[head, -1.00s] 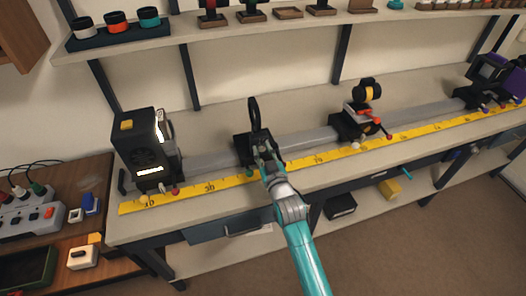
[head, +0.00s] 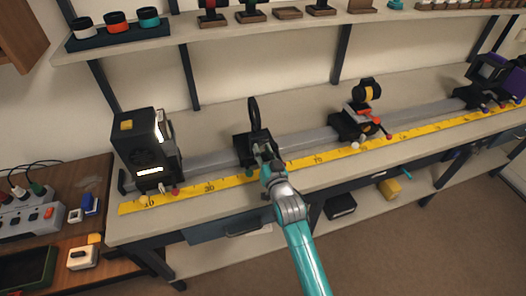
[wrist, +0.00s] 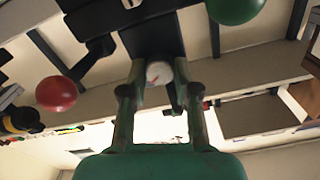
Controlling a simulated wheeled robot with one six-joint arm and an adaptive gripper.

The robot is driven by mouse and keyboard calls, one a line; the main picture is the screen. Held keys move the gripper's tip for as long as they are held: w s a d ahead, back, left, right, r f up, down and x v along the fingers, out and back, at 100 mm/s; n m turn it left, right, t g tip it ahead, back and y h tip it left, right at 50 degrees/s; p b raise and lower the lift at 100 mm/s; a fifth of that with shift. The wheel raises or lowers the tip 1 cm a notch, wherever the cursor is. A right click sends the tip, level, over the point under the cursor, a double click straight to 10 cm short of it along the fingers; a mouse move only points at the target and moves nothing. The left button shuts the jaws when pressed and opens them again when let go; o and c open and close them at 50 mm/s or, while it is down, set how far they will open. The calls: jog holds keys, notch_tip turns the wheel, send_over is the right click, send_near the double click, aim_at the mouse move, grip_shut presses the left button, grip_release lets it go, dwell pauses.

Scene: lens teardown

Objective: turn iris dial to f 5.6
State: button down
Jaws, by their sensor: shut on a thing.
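The iris stands on the rail as a thin upright black ring (head: 253,110) on a black carriage (head: 242,150). My gripper (head: 263,154) is at the front of this carriage. In the wrist view, my gripper (wrist: 157,85) has its two fingers on either side of a round white dial (wrist: 160,71) with a small red mark, and is shut on it. The dial sits against the black mount (wrist: 150,38). No f-number can be read. In the head view the fingers hide the dial.
A green knob (wrist: 236,8) and a red knob (wrist: 57,94) stick out close to my gripper. A black lamp housing (head: 142,145) stands left on the rail; a lens carriage (head: 355,122) stands right. A yellow scale (head: 225,183) runs along the bench front.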

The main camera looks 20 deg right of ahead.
jog(key=c, duration=0.8)
grip_release()
jog(key=shift+c, duration=0.2)
jog(key=shift+s, duration=0.1)
jog(key=s, duration=1.1)
jog(key=shift+s, duration=0.4)
jog(key=s+f+n+g, duration=0.1)
jog(key=s+f, duration=0.2)
jog(key=s, duration=0.8)
jog(key=s+f+g, duration=0.1)
jog(key=s+f, duration=0.2)
jog(key=s, duration=0.9)
jog(key=s+r+n, duration=0.1)
jog(key=s+r, duration=0.1)
jog(key=s, duration=0.7)
jog(key=s+r+n+g, duration=0.1)
jog(key=s+r, duration=0.2)
jog(key=s, duration=0.6)
jog(key=shift+s, duration=0.35)
